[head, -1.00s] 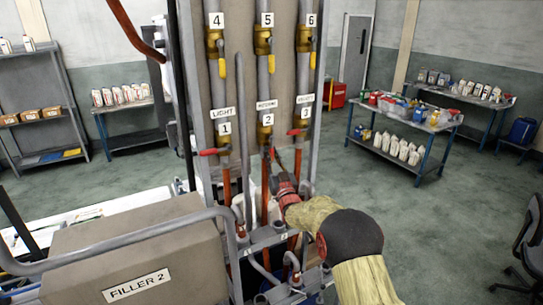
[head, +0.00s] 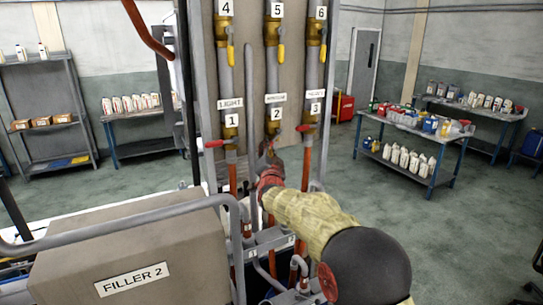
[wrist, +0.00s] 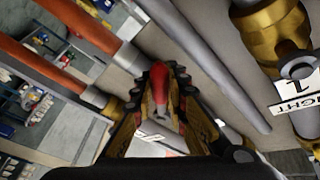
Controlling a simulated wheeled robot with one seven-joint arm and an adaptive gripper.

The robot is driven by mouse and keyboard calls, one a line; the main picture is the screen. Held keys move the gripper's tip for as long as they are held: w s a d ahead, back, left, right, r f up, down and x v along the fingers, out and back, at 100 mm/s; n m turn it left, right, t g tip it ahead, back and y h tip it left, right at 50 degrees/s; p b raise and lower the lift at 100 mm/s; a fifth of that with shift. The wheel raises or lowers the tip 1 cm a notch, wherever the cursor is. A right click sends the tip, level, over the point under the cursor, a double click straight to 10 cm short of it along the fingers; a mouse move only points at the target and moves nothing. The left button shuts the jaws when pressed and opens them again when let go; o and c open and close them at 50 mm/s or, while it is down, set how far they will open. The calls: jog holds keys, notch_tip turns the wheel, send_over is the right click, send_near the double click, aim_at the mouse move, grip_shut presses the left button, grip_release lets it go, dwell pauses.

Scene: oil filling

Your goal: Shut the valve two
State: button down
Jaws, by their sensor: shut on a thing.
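Valve two is the brass valve (head: 273,122) on the middle pipe, marked by the label 2 (head: 276,113). My gripper (head: 267,152) is just below that label in the head view and covers most of the handle. In the wrist view my gripper (wrist: 159,100) is shut on a red valve handle (wrist: 159,77), which lies between its fingers. The handle's exact angle is hard to tell. My arm reaches in from the lower right.
Valve one has a red handle (head: 214,144) pointing left, and valve three has a red handle (head: 304,128). Yellow handles (head: 281,53) hang on the upper valves. The Filler 2 box (head: 130,255) and a grey rail stand in front at left. Open floor lies at right.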

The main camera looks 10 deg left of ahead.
jog(key=shift+s+a+r+m+g, duration=0.2)
jog(key=shift+r+m, duration=0.1)
jog(key=shift+m, duration=0.2)
jog(key=shift+s+a+r+m+g, duration=0.1)
jog(key=shift+a+r+m+g, duration=0.15)
jog(key=shift+m, duration=0.25)
jog(key=r+m+p, duration=0.1)
jog(key=m+g+p, duration=0.1)
jog(key=p, duration=0.1)
jog(key=shift+s+a+r+h, duration=0.2)
jog(key=shift+r+h, duration=0.1)
jog(key=shift+r, duration=0.1)
jog(key=r+m+g+p, duration=0.1)
jog(key=m+p, duration=0.1)
jog(key=shift+a+r+p, duration=0.15)
jog(key=shift+r+p, duration=0.05)
jog(key=shift+p, duration=0.2)
jog(key=r+m+p, duration=0.1)
jog(key=m+p, duration=0.1)
jog(key=shift+s+g+p, duration=0.1)
jog(key=shift+g+p, duration=0.2)
jog(key=shift+g, duration=0.05)
jog(key=c, duration=1.8)
grip_release()
jog(key=shift+o, duration=0.3)
jog(key=shift+f, duration=0.1)
jog(key=shift+s, duration=0.1)
jog(key=v, duration=1.1)
jog(key=shift+s+d, duration=0.2)
jog(key=shift+s, duration=0.1)
